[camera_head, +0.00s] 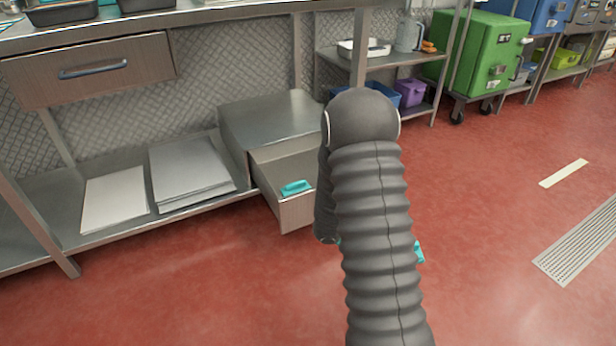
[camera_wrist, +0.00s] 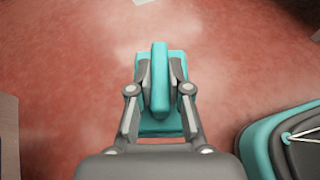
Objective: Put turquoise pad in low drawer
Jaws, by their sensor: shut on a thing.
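My gripper (camera_wrist: 160,85) is shut on the raised grip of a turquoise pad (camera_wrist: 176,124) in the wrist view. The pad is held over the red floor. In the head view my arm hides the gripper and most of the pad; a bit of turquoise (camera_head: 419,252) shows at the arm's right side. The low drawer (camera_head: 298,213) stands pulled open below a metal cabinet top, left of my arm. A second turquoise piece (camera_head: 296,188) shows at the drawer's front end; it appears to be inside. My arm hides the drawer's right part.
White and grey flat sheets (camera_head: 190,170) lie on the low shelf left of the drawer. A closed upper drawer (camera_head: 95,68) hangs under the counter. A shelf with a purple bin (camera_head: 410,92) and a green cabinet (camera_head: 482,52) stand behind. The red floor at right is open.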

